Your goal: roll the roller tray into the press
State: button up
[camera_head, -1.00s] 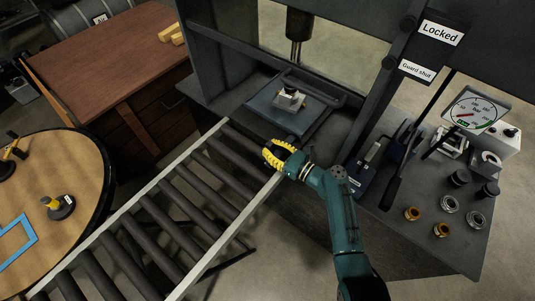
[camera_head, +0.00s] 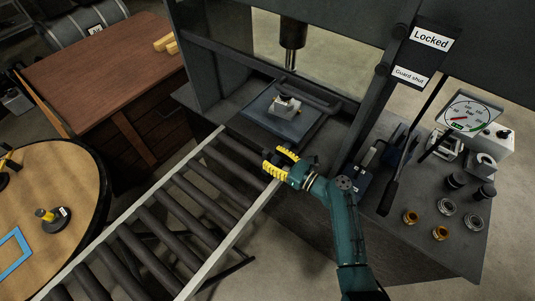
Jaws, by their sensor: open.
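The roller tray (camera_head: 300,129) is a flat blue-grey plate lying on the press bed, under the ram (camera_head: 292,42) of the press (camera_head: 195,75). A small pale metal block with a light top (camera_head: 285,106) sits on the tray. A dark bar runs along the tray's far side. My gripper (camera_head: 270,159), with yellow ribbed fingers, is open and empty. It is over the press end of the roller conveyor (camera_head: 232,232), in front of the tray and apart from it.
Signs reading "Locked" (camera_head: 431,40) and "Guard shut" (camera_head: 411,76) hang on the press. A dial gauge (camera_head: 468,116), a lever (camera_head: 391,192) and several rings stand on the right. A wooden desk (camera_head: 95,65) and a round table (camera_head: 75,180) are left.

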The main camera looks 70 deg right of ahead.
jog(key=v, duration=0.5)
jog(key=shift+s, duration=0.1)
dwell(0.3)
